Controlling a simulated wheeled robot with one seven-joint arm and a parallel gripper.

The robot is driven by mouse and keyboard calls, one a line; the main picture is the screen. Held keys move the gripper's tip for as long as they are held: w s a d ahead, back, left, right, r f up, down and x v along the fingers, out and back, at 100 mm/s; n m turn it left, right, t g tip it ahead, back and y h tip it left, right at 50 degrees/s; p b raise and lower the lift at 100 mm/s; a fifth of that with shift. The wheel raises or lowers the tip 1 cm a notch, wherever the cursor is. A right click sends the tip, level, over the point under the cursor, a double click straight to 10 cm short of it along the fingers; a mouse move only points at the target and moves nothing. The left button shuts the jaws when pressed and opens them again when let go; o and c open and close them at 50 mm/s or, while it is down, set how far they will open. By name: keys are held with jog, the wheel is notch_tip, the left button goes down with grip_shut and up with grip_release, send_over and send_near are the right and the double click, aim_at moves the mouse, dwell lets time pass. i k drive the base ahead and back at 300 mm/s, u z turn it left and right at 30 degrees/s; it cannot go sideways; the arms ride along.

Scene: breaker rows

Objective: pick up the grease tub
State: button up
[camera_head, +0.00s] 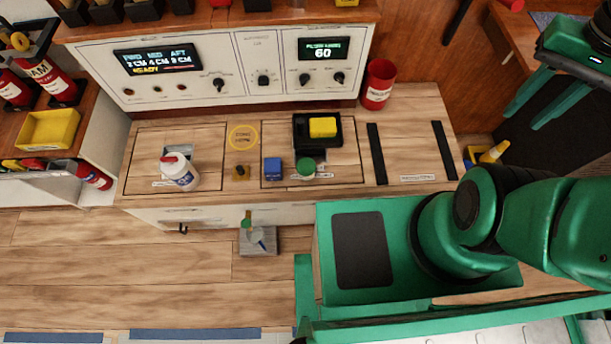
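A small round green-topped item (306,167), which looks like a tub, stands on the wooden counter below a black holder; I cannot read a label, so I cannot be sure it is the grease tub.
A blue box (273,169) stands just left of the green item. The black holder (305,130) bears a yellow block (323,127). A red can (379,84) stands behind, near the control panel (190,70). Two black strips (377,153) lie on the counter's right part.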

aim_at(307, 167)
jog(key=u, duration=0.05)
jog(key=k, duration=0.4)
jog(key=u, duration=2.2)
jog(key=k, duration=2.05)
jog(key=z, duration=0.55)
jog(key=i, duration=1)
jog(key=u, duration=0.05)
